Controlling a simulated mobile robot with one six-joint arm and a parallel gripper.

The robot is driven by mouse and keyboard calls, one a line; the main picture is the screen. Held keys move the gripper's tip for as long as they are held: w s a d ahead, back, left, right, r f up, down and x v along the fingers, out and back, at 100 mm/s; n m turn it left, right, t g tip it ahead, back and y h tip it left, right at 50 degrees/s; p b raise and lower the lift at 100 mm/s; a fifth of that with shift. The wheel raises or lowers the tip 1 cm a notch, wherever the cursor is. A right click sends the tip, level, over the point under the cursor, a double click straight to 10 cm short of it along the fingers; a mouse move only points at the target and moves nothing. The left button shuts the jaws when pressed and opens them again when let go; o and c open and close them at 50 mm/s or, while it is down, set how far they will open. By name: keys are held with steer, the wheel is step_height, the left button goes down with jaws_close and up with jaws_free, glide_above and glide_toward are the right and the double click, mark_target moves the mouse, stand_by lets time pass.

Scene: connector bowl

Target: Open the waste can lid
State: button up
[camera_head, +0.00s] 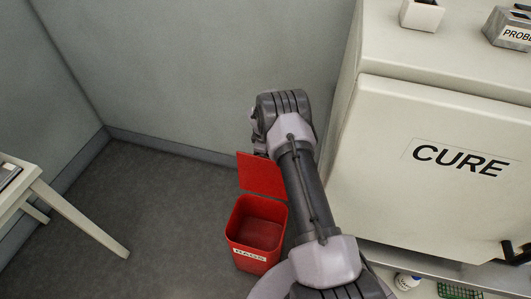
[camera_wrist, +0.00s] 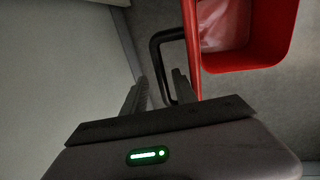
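The red waste can (camera_head: 245,240) stands on the floor left of the white cabinet, with a "RAGS" label on its front. Its red lid (camera_head: 262,175) stands raised at the back of the can, and the can's mouth is open. In the wrist view the lid (camera_wrist: 190,45) shows nearly edge-on, with a black handle (camera_wrist: 154,60) on its left side. My gripper (camera_wrist: 160,90) has its fingers apart, with part of the handle between them; I cannot tell whether they touch it. In the head view my arm hides the fingers and the handle.
The white "CURE" cabinet (camera_head: 440,170) stands close on the right of my arm. The grey wall (camera_head: 200,70) is behind the can. A pale table (camera_head: 75,215) is at the left, with clear floor (camera_head: 160,220) between it and the can.

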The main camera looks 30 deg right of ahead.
step_height(320, 180, up, 17)
steer(key=s+a+p, duration=0.2)
steer(key=p, duration=0.3)
steer(key=shift+s+a+p, duration=0.2)
steer(key=shift+p, duration=0.2)
